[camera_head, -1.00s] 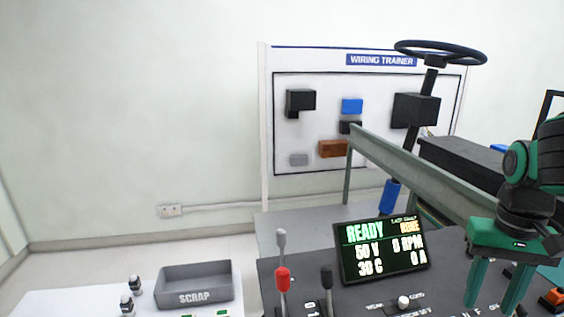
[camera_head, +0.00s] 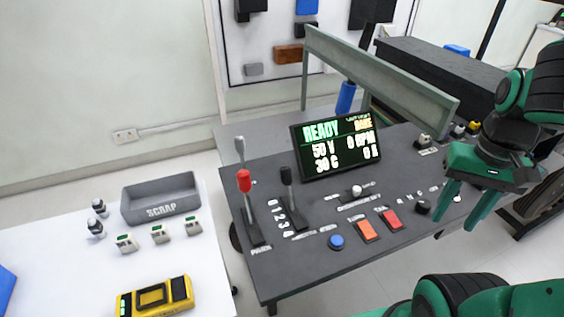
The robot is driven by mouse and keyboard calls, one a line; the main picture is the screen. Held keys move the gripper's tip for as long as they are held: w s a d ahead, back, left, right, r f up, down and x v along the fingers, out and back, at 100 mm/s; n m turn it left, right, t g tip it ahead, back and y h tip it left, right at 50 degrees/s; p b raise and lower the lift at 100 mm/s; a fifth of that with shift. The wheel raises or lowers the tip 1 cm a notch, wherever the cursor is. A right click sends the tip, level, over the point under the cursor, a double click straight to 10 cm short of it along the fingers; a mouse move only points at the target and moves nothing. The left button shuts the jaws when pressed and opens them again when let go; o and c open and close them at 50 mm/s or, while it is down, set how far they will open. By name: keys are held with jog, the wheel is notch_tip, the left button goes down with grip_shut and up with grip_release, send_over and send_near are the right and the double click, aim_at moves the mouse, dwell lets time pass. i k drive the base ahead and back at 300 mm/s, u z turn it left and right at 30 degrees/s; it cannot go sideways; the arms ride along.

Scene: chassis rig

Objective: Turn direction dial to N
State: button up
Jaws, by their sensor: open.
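The direction dial, a black round knob (camera_head: 423,207), sits at the right end of the dark control panel (camera_head: 330,215). Small white letters, seemingly including R and N, are printed beside it. Its pointer is too small to read. My green gripper (camera_head: 460,226) is open and empty, fingers pointing down, just right of the dial in the picture. I see no contact with the dial; the gripper's height above the panel is hard to judge.
The panel carries a red-knobbed lever (camera_head: 244,182), a black lever (camera_head: 287,178), a white-knobbed switch (camera_head: 357,190), a blue button (camera_head: 336,241), orange and red pads, and a display (camera_head: 336,145). A grey rail (camera_head: 375,80) rises behind. A scrap tray (camera_head: 160,198) stands left.

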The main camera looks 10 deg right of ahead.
aim_at(423, 206)
jog(key=u, duration=0.6)
jog(key=k, duration=1.35)
jog(key=z, duration=0.85)
jog(key=i, duration=1)
jog(key=u, duration=0.05)
